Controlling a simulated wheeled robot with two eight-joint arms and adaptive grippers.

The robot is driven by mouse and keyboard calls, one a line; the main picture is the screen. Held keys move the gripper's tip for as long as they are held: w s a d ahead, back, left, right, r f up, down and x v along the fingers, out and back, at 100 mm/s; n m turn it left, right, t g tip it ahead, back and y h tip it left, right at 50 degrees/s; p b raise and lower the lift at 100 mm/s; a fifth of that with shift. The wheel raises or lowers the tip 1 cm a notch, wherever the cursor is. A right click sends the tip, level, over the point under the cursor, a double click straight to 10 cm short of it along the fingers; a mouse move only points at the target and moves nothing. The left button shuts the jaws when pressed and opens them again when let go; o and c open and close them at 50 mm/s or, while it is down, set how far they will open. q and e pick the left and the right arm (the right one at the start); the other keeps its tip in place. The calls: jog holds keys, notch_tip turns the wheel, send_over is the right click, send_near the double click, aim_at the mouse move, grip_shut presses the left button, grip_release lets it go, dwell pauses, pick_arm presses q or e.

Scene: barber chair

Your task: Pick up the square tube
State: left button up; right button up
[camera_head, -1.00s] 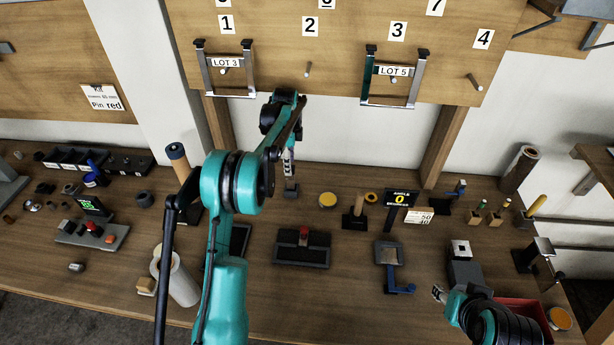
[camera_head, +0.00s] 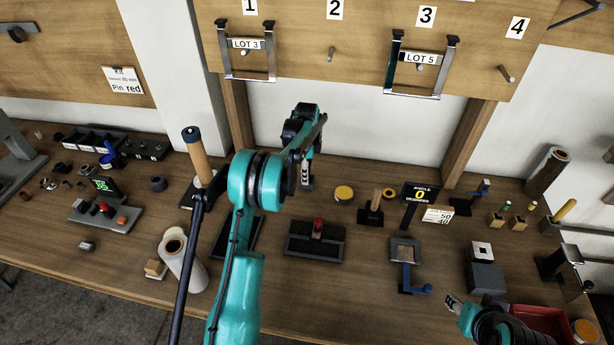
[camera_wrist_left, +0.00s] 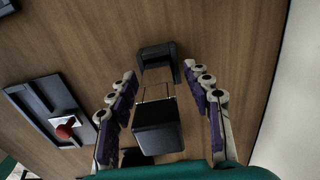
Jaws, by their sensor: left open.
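My left gripper (camera_head: 306,184) reaches down to the rear of the bench; its two fingers are apart. In the left wrist view, the left gripper (camera_wrist_left: 168,95) has a finger on either side of a dark box-like block (camera_wrist_left: 158,128) and a pale, thin-edged piece (camera_wrist_left: 156,90). This piece adjoins a dark notched block (camera_wrist_left: 157,58); it may be the square tube, but I cannot tell for sure. No finger visibly presses on it. My right gripper (camera_head: 453,301) is small at the lower right; its jaw state is unclear.
A black fixture with a red knob (camera_head: 316,240) stands in front of the left gripper. A yellow-topped roll (camera_head: 344,193) lies to its right. A block with a square hole (camera_head: 482,249) stands farther right. A red bin (camera_head: 540,321) is near the right arm.

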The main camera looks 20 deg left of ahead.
pick_arm(q)
grip_shut()
jog(key=shift+r, duration=0.2)
jog(key=shift+r, duration=0.3)
notch_tip(320, 180, up, 4)
jog(key=shift+f+p, duration=0.25)
jog(key=shift+p, duration=0.6)
jog(key=d+r+p, duration=0.2)
jog(key=d+r, duration=0.4)
jog(key=d, duration=0.5)
jog(key=shift+w+d+r+p, duration=0.2)
jog(key=shift+d+r+p, duration=0.1)
jog(key=shift+d+p, duration=0.05)
